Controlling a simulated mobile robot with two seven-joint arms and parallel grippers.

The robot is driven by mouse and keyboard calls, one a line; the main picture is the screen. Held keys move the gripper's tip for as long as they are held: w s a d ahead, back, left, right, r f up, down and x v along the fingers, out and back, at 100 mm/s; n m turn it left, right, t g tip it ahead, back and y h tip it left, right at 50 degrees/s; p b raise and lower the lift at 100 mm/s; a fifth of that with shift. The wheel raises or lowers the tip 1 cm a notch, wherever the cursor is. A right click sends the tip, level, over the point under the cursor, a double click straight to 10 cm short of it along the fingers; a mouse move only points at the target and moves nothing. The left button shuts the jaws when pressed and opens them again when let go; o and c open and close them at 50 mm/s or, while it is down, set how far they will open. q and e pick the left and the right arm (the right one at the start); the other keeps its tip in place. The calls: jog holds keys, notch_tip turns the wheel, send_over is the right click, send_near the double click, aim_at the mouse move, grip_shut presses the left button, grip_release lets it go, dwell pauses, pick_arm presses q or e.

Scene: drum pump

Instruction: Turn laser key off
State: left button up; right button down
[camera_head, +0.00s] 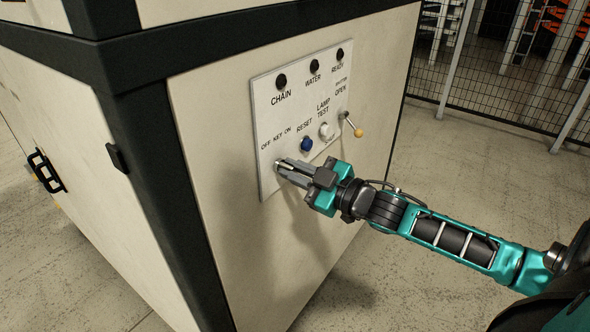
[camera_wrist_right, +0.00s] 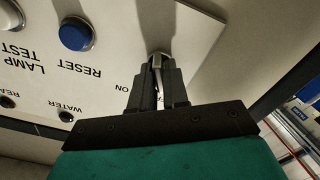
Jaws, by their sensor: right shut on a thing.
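The white control panel (camera_head: 268,104) is on the beige side of a large cabinet. The laser key sits at the lower left of the panel, under the "OFF KEY ON" lettering. My right gripper (camera_head: 280,167) reaches it from the right and is shut on the key. In the right wrist view the silver key (camera_wrist_right: 157,67) shows between the fingertips, and the fingers hide most of it. The key's exact angle is hard to tell. My left gripper is not in view.
A blue RESET button (camera_head: 306,144) is just above and right of the gripper. A white LAMP TEST button (camera_head: 326,131) and a shutter lever with an orange knob (camera_head: 358,132) are farther right. Several dark indicator lamps line the panel's top. A mesh fence (camera_head: 487,75) stands behind; floor at right is free.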

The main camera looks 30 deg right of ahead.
jog(key=c, duration=1.2)
grip_release()
jog(key=shift+s, duration=0.1)
jog(key=shift+p+v, duration=0.55)
jog(key=shift+v, duration=5.8)
jog(key=s+a+f+m+g+h, duration=0.1)
jog(key=a+f+m+h, duration=0.15)
jog(key=f, duration=0.45)
jog(key=s+a+f+m+g+h, duration=0.2)
jog(key=f+m, duration=0.2)
jog(key=f, duration=0.3)
jog(key=a+f+g, duration=0.1)
jog(key=a+f, duration=0.1)
jog(key=a, duration=0.2)
jog(key=s+a+f+m+g, duration=0.1)
jog(key=a+f, duration=0.2)
jog(key=a, duration=0.1)
jog(key=s+a+f+g, duration=0.1)
jog(key=a+f, duration=0.2)
jog(key=a, duration=0.1)
jog(key=shift+s+a+f, duration=0.1)
jog(key=shift+a+f, duration=0.05)
jog(key=shift+f, duration=0.1)
